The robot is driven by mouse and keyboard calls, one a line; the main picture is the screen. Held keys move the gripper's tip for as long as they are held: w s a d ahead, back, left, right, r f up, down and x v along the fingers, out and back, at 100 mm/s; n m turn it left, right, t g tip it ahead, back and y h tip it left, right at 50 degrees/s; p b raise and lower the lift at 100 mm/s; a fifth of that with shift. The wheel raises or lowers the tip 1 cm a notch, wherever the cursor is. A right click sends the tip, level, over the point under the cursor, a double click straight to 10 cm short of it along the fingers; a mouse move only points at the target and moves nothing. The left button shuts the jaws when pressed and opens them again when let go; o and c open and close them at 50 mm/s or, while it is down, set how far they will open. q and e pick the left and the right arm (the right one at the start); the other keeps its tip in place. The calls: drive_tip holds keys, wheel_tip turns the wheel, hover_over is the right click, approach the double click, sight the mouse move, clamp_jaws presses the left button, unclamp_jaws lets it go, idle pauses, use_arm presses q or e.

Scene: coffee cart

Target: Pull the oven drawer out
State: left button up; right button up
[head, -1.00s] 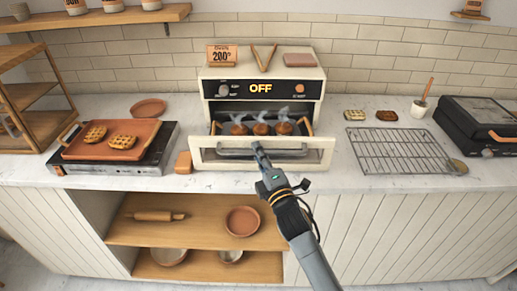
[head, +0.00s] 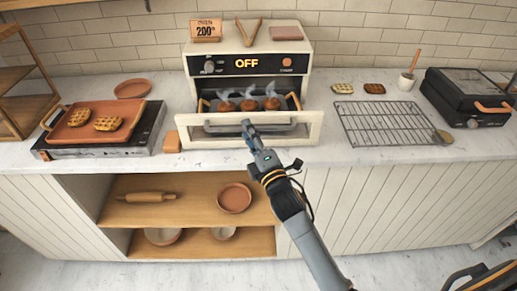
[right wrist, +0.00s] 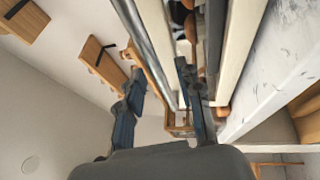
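The oven (head: 247,66) stands on the counter with its display reading OFF. Its drawer (head: 190,131) is pulled out, with a tray of steaming brown muffins (head: 249,104) in it. A grey bar handle (head: 222,127) runs along the drawer front. My right gripper (head: 246,126) is at the handle's middle, reaching from the front. In the right wrist view its two fingers (right wrist: 160,75) stand apart, with the handle bar (right wrist: 152,35) running through the gap between them; I cannot see clear contact. My left gripper is out of view.
A griddle with an orange tray (head: 77,134) and waffles stands left. A cooling rack (head: 390,128) and a black grill (head: 465,98) are right. A small orange block (head: 171,141) sits beside the drawer's left end. Open shelves (head: 190,211) lie below. The floor in front looks clear.

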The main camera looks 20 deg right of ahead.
drive_tip(key=v, duration=1)
drive_tip(key=shift+s, duration=0.15)
drive_tip(key=s+f+m+g, duration=0.3)
drive_tip(key=f, duration=0.9)
drive_tip(key=s+f+m+g+h, duration=0.1)
drive_tip(key=s+f+m+g, duration=0.2)
drive_tip(key=f, duration=0.9)
drive_tip(key=s+f+m+g, duration=0.2)
drive_tip(key=s+f+g, duration=0.1)
drive_tip(key=f, duration=0.9)
drive_tip(key=s+d+f+m+g, duration=0.2)
drive_tip(key=s+f+m+g, duration=0.25)
drive_tip(key=s+f, duration=0.85)
drive_tip(key=s+d+f+m+g, duration=0.1)
drive_tip(key=s+f, duration=0.2)
drive_tip(key=s, duration=0.4)
drive_tip(key=s+d+f+m+g+h, duration=0.1)
drive_tip(key=s+f+m+g, duration=0.1)
drive_tip(key=s, duration=0.5)
drive_tip(key=s+d+f+m+g, duration=0.2)
drive_tip(key=s+f, duration=0.2)
drive_tip(key=s, duration=0.3)
drive_tip(key=shift+d+f, duration=0.1)
